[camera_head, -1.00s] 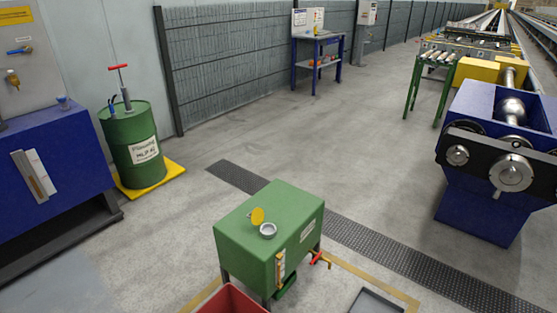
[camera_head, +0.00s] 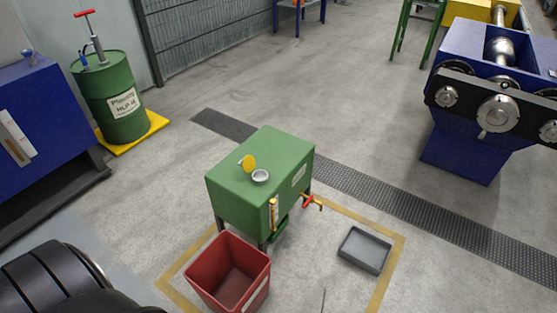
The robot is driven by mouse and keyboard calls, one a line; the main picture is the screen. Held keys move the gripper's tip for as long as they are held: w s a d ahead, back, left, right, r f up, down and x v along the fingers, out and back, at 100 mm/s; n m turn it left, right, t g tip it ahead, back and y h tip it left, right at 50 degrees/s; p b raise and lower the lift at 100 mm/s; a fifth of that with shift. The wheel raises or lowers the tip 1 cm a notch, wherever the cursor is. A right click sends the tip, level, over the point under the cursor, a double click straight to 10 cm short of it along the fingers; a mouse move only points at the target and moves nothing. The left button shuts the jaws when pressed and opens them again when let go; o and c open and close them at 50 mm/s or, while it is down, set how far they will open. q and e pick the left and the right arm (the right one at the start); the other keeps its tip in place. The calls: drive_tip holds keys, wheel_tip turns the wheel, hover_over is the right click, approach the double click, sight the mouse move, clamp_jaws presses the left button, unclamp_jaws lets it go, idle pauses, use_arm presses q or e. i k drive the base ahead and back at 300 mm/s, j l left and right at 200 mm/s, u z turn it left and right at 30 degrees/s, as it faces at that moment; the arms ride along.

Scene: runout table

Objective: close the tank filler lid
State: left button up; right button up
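The green tank (camera_head: 238,170) stands on legs near the middle of the view. Its round yellow filler lid (camera_head: 249,163) stands open, tilted up at the back left of the pale filler neck (camera_head: 260,177). The neck's opening is uncovered. A black rounded part, apparently of my own arm, shows at the bottom left. Neither gripper can be seen.
An open red bin (camera_head: 228,279) stands in front of the tank. A grey tray (camera_head: 364,250) lies on the floor at its right. A red-handled valve (camera_head: 309,200) sticks out from the tank's right side. A green drum (camera_head: 112,100) and blue machine (camera_head: 479,105) stand farther off.

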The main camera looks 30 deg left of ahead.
sight(248, 165)
drive_tip(key=j+z, duration=0.2)
drive_tip(key=j, duration=0.25)
drive_tip(key=k+j+z, duration=0.2)
drive_tip(key=j, duration=0.25)
drive_tip(key=j+z, duration=0.2)
drive_tip(key=j, duration=0.25)
drive_tip(key=k+j+z, duration=0.2)
drive_tip(key=j, duration=0.2)
drive_tip(key=k+j+z, duration=0.2)
drive_tip(key=j, duration=0.25)
drive_tip(key=k+j, duration=0.15)
drive_tip(key=j, duration=0.2)
drive_tip(key=k+j, duration=0.15)
drive_tip(key=j, duration=0.25)
drive_tip(key=k+j, duration=0.1)
drive_tip(key=j, duration=0.25)
drive_tip(key=k+j+z, duration=0.1)
drive_tip(key=j, duration=0.3)
drive_tip(key=k+j, duration=0.2)
drive_tip(key=j, duration=0.15)
drive_tip(key=k+j, duration=0.15)
drive_tip(key=j, duration=0.2)
drive_tip(key=k+j, duration=0.15)
drive_tip(key=j, duration=0.2)
